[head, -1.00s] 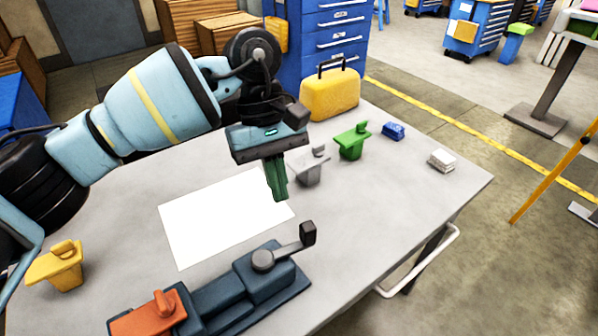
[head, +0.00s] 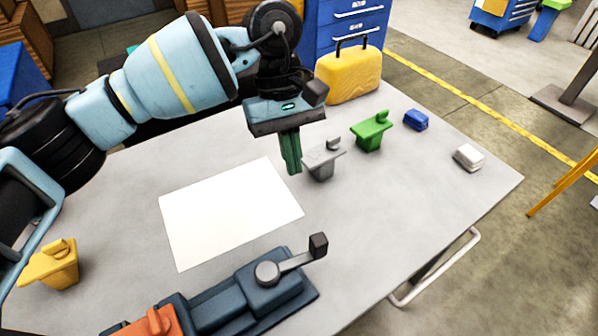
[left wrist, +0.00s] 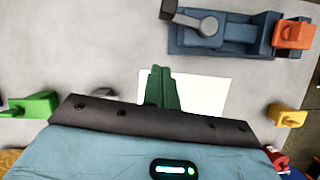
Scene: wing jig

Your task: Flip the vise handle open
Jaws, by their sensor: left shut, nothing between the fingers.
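The blue-grey vise (head: 238,304) sits at the front of the table, with an orange block (head: 152,324) at its left end. Its handle (head: 297,262) is a grey lever on a round pivot, ending in a dark square knob, and points up and right in the head view. In the left wrist view the vise (left wrist: 225,38) is at the top, with the handle (left wrist: 190,18) reaching left. My left gripper (head: 294,170) is shut and empty, above the table behind the vise, apart from the handle. In the left wrist view its green fingers (left wrist: 162,88) are together. My right gripper is not in view.
A white sheet (head: 228,212) lies behind the vise. Grey (head: 322,162), green (head: 371,132) and yellow (head: 50,266) pieces stand on the table. A yellow case (head: 348,76), a blue block (head: 416,120) and a white block (head: 469,157) are farther back. The table right of the handle is clear.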

